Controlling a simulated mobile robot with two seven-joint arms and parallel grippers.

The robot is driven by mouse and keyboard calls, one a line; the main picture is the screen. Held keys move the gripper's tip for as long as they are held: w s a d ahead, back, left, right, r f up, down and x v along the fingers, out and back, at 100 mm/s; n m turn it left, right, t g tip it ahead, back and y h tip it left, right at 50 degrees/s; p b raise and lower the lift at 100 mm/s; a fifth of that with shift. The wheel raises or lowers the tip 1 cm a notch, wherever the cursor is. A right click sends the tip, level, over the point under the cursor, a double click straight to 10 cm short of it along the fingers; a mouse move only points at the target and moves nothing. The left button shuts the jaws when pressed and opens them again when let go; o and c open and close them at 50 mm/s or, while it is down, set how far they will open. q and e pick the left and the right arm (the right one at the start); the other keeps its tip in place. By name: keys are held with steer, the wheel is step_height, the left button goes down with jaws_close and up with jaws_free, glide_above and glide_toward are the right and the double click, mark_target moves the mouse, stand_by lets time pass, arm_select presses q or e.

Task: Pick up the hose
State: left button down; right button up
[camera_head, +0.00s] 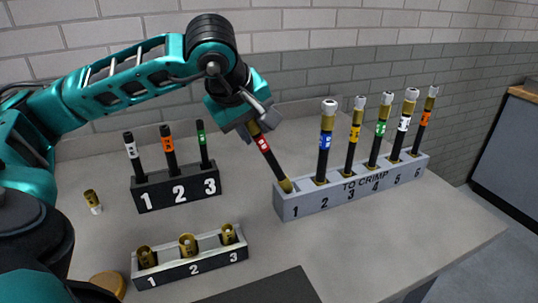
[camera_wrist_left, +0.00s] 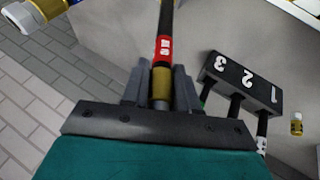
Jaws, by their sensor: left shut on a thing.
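A black hose with a red label (camera_head: 263,144) leans in slot 1 of the grey "TO CRIMP" rack (camera_head: 348,194). Its brass lower end is at the slot and its top tilts left. My left gripper (camera_head: 254,122) is shut on the upper end of this hose. In the left wrist view, the fingers close around its brass fitting below the red label (camera_wrist_left: 163,47). Hoses with blue (camera_head: 325,142), yellow, green, white and orange labels stand upright in slots 2 to 6. My right gripper is not in view.
A black rack (camera_head: 177,190) numbered 1 to 3 holds hoses with white, orange and green labels. A lower tray (camera_head: 190,263) holds three brass fittings. A loose brass fitting (camera_head: 92,201) stands at the left. A brick wall (camera_head: 300,55) closes the back.

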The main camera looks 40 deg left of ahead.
arm_select(q)
steer(key=shift+r, duration=0.1)
step_height(320, 180, up, 20)
steer(key=p, duration=0.2)
stand_by(0.5)
stand_by(0.4)
